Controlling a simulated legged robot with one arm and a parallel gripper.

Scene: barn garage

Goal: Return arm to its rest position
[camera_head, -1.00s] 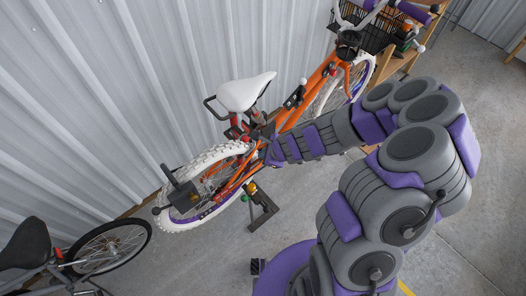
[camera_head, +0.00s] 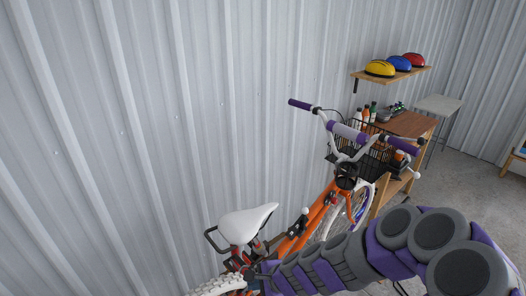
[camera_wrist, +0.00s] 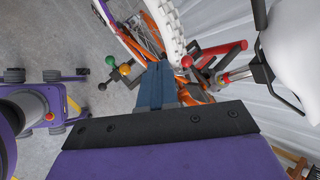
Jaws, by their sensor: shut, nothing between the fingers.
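My gripper shows in the wrist view (camera_wrist: 155,88) as shut blue-grey fingers beyond a dark plate and purple body, with nothing held. In the head view, my arm reaches left from the lower right, its end (camera_head: 268,277) in front of the orange bicycle (camera_head: 318,212), below its white saddle (camera_head: 247,222). In the wrist view the fingers lie close to the bicycle's frame and white rear tyre (camera_wrist: 166,28); I cannot tell whether they touch. The saddle is at the right edge there (camera_wrist: 294,45).
In the wrist view a red clamp part (camera_wrist: 215,52) and a black bracket with coloured knobs (camera_wrist: 124,70) are close around the fingers. A corrugated wall (camera_head: 130,130) stands behind the bicycle. A wooden workbench (camera_head: 410,124) and a shelf with helmets (camera_head: 392,72) are at right. Open floor (camera_head: 470,185) lies right.

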